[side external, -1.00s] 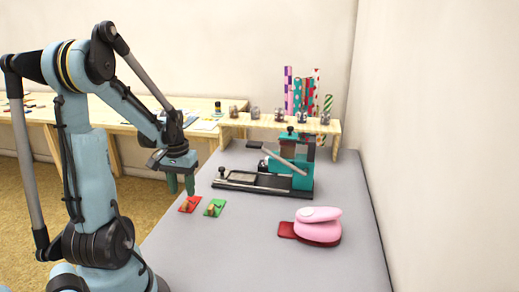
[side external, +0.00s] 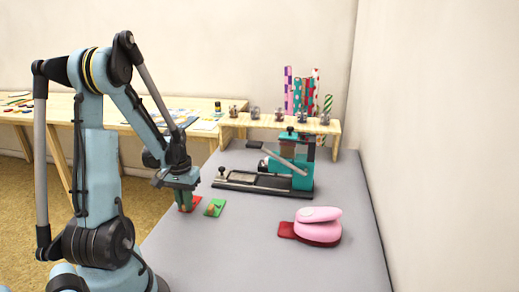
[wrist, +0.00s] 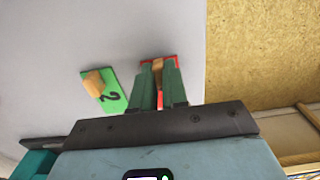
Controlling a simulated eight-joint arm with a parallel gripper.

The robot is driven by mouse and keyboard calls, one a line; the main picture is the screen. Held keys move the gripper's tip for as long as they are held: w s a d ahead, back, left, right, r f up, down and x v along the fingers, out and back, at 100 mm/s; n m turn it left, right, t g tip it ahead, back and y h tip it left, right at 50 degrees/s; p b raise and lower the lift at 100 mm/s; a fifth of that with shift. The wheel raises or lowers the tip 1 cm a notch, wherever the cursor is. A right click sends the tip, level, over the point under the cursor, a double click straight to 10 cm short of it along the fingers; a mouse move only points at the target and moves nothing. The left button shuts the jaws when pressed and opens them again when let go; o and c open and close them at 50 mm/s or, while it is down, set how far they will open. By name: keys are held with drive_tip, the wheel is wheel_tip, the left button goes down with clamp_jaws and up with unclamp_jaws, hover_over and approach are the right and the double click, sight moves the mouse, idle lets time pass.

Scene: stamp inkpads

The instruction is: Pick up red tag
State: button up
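The red tag (side external: 196,205) lies flat on the grey table, partly hidden behind my gripper (side external: 185,206) in the side view. In the wrist view the red tag (wrist: 160,99) shows between and beyond my green fingers, with its wooden knob (wrist: 158,66) between the fingertips. My gripper (wrist: 158,72) points down at the tag. Its fingers are apart, one on each side of the knob. I cannot tell whether they touch it.
A green tag (side external: 215,207) with a wooden knob lies close beside the red one. A teal and black press (side external: 290,172) stands behind, and a pink punch (side external: 318,222) sits to the right. The table's edge is near the red tag.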

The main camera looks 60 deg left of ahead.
clamp_jaws()
drive_tip(key=shift+r, duration=0.8)
wheel_tip(320, 180, up, 3)
drive_tip(key=shift+f, duration=0.15)
drive_tip(key=w+d+r, duration=0.4)
drive_tip(key=d+r, duration=0.2)
drive_tip(key=d, duration=0.5)
drive_tip(key=w+d+f+m, duration=0.1)
drive_tip(key=w+d+m, duration=0.2)
drive_tip(key=m, duration=0.6)
drive_tip(key=w+d+f+m, duration=0.2)
drive_tip(key=w+d+m, duration=0.2)
drive_tip(key=w+m, duration=0.4)
drive_tip(key=shift+f+m, duration=0.25)
drive_tip(key=shift+m, duration=0.25)
drive_tip(key=shift+f, duration=0.15)
